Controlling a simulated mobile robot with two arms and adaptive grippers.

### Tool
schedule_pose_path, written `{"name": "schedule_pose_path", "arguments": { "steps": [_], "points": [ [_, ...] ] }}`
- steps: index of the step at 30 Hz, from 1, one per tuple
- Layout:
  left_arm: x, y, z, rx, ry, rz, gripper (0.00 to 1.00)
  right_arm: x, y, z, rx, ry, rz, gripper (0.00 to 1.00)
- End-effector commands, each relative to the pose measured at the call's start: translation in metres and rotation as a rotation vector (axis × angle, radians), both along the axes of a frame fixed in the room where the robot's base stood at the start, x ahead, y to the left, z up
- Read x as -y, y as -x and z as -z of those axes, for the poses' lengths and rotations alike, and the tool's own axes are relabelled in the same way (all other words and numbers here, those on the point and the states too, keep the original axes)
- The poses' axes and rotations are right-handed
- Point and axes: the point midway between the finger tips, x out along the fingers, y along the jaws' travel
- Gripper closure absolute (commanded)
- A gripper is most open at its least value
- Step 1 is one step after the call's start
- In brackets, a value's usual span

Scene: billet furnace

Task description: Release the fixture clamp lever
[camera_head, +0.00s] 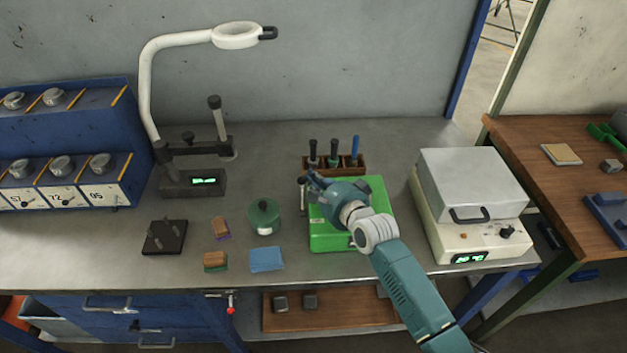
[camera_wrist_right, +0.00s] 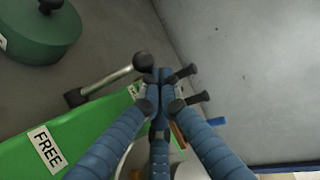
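The green fixture (camera_head: 376,205) lies flat on the grey bench, partly hidden by my right arm. In the wrist view the fixture (camera_wrist_right: 92,125) carries a white label reading FREE. Its clamp lever (camera_wrist_right: 108,80) is a metal rod with a dark pivot and a black ball knob (camera_wrist_right: 143,61). The lever (camera_head: 303,192) also shows at the fixture's left edge. My right gripper (camera_head: 313,180) is over the fixture, close to the lever. In the wrist view its blue fingers (camera_wrist_right: 158,80) are drawn together beside the knob; contact is unclear. My left gripper is not in view.
A tool rack (camera_head: 322,168) with several handles stands just behind the fixture. A green round pot (camera_head: 264,216) and a blue cloth (camera_head: 266,259) lie left. A white oven-like box (camera_head: 470,185) stands right. A white magnifier lamp (camera_head: 147,85) stands back left.

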Motion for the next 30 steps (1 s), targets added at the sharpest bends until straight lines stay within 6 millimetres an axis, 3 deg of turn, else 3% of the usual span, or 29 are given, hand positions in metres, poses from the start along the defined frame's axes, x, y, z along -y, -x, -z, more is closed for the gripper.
{"name": "schedule_pose_path", "arguments": {
  "steps": [20,30],
  "points": [
    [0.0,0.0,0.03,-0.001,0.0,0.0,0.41,-0.001,0.011,-0.002,0.189,-0.001,-0.003,1.0],
    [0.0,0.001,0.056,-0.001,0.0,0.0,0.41,-0.003,0.032,-0.008,0.278,-0.007,-0.003,1.0]
  ]
}}
